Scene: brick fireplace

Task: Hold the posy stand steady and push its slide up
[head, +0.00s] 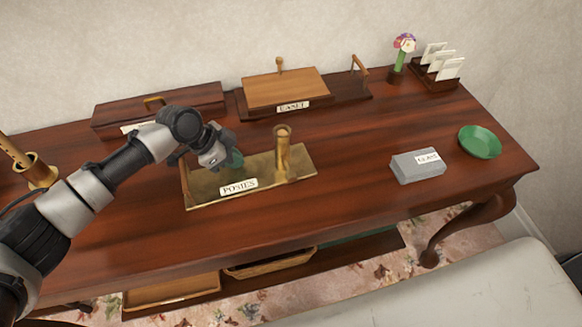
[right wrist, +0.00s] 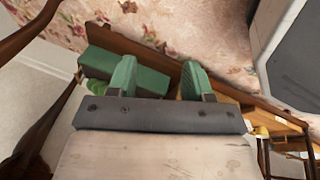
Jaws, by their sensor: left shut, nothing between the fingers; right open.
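The posy stand is a flat brass plate (head: 215,197) labelled "POSIES", lying on the desk in the head view. A brass upright (head: 282,155) rises near its right end. I cannot make out the slide as a separate part. My left gripper (head: 236,160) is shut and empty above the left half of the plate, apart from the upright and to its left. It hides part of the plate's back edge; contact with it cannot be told. My right gripper (right wrist: 158,78) shows only in the right wrist view, with its green fingers apart and nothing between them, low near the desk's underside.
A posy (head: 403,48) stands in a dark holder beside a card rack (head: 436,75). A sloped board (head: 285,88) and a long dark box (head: 160,105) line the back. A grey block (head: 417,166) and a green dish (head: 480,142) lie right. Trays (head: 270,264) sit below.

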